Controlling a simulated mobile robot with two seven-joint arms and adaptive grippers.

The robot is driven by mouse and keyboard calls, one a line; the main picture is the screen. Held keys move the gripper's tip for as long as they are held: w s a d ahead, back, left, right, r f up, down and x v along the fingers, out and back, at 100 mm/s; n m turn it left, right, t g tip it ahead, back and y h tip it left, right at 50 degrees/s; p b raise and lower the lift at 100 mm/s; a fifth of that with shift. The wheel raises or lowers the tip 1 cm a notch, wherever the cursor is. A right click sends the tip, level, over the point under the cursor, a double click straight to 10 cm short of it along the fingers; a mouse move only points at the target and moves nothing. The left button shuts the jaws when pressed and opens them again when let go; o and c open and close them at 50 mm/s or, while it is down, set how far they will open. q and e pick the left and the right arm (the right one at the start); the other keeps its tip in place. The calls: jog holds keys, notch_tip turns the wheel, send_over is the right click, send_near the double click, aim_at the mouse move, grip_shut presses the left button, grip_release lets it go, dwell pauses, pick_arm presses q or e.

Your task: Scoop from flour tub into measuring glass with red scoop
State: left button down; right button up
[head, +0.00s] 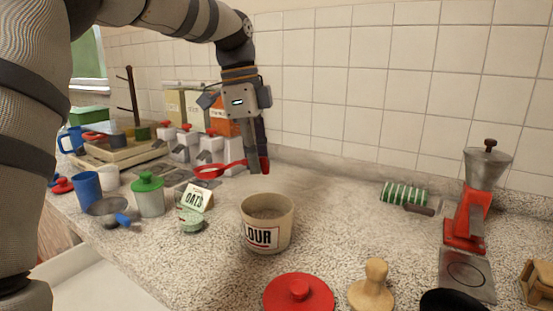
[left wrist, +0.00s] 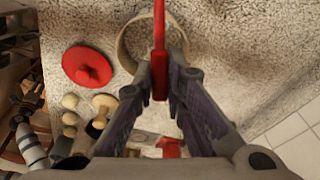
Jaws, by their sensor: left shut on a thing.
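My left gripper (head: 258,168) points down above the counter and is shut on the handle of the red scoop (head: 208,171). The scoop's bowl reaches out to the left in the head view. In the left wrist view its red handle (left wrist: 159,40) stands between the fingers (left wrist: 160,92), and the bowl is out of frame. What the bowl holds is too small to tell. The cream flour tub (head: 282,232) stands open on the counter, below the gripper in the picture. I cannot pick out the measuring glass for sure; a pale cup (head: 107,177) stands at the left. My right gripper is not in view.
A red lid (head: 298,292) and a wooden knobbed piece (head: 373,288) lie in front. An oats container (head: 192,220), a green-lidded jar (head: 149,196) and a blue cup (head: 87,186) stand left. A red grinder (head: 474,200) stands right.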

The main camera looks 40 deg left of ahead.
pick_arm(q)
jog(key=s+a+r+t+h, duration=0.1)
jog(key=a+h, duration=0.1)
jog(key=a, duration=0.1)
jog(key=s+a+r+t+h, duration=0.2)
jog(key=a+h, duration=0.1)
jog(key=s+a+r+t+h, duration=0.1)
jog(key=s+a+r+h, duration=0.1)
jog(key=a, duration=0.1)
jog(key=shift+a+t+h, duration=0.3)
jog(key=shift+a+h, duration=0.1)
jog(key=shift+s+a+r+t+h, duration=0.35)
jog(key=shift+a+h, duration=0.15)
jog(key=shift+h, duration=0.2)
jog(key=d+g+y, duration=0.1)
jog(key=w+d+f+g+y, duration=0.1)
jog(key=y, duration=0.1)
jog(key=w+d+f+g+y, duration=0.1)
jog(key=y, duration=0.1)
jog(key=shift+d, duration=0.35)
jog(key=shift+w+d+f+g+y, duration=0.35)
jog(key=shift+w+d+y, duration=0.1)
jog(key=shift+y, duration=0.35)
